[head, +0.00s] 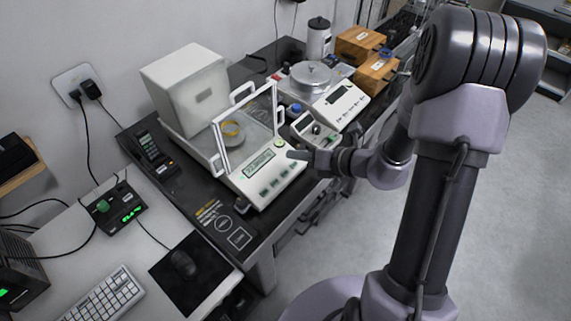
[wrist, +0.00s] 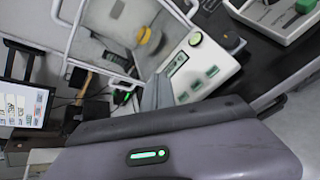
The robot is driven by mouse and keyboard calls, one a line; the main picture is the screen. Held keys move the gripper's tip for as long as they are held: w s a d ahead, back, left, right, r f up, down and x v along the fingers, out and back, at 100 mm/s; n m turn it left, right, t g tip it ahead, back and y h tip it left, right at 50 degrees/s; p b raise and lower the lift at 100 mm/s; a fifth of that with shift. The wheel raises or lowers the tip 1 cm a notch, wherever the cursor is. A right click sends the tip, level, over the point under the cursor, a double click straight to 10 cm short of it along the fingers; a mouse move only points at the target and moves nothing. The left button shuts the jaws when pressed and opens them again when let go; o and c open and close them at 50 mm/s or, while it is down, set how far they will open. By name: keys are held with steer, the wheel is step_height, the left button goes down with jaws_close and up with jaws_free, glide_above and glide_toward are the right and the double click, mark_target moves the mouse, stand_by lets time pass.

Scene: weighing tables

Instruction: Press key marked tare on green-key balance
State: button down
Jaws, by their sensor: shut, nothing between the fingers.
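The green-key balance (head: 240,185) is a white unit with a glass draft shield on the black table. Its sloped front has a lit green display (head: 258,163) and a row of green keys (head: 275,182); the key labels are too small to read. A round green button (head: 279,142) sits at the panel's right end. My gripper (head: 293,155) is shut and empty, its tip over or beside the panel's right end; contact cannot be told. The wrist view shows the panel with its keys (wrist: 197,84) beyond my gripper (wrist: 157,92). A yellow ring-like object (head: 232,130) is inside the shield.
A second balance (head: 340,104) with a round steel pan stands behind to the right. Wooden boxes (head: 360,43) stand farther back. A handset (head: 150,150) lies left of the balance. The table front by the printed mat (head: 223,224) is clear.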

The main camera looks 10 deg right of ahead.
steer(key=shift+d+f+m, duration=0.3)
steer(key=shift+w, duration=0.15)
steer(key=b, duration=0.7)
glide_toward(285, 173)
steer(key=shift+w+a+f, duration=0.15)
steer(key=shift+w+a, duration=1)
steer(key=shift+w, duration=0.05)
steer(key=shift+w+a+f, duration=0.1)
steer(key=shift+w+a, duration=1.05)
steer(key=shift+f, duration=0.15)
steer(key=shift+w+f+b, duration=0.1)
steer(key=shift+f+b, duration=0.2)
steer(key=shift+b, duration=0.15)
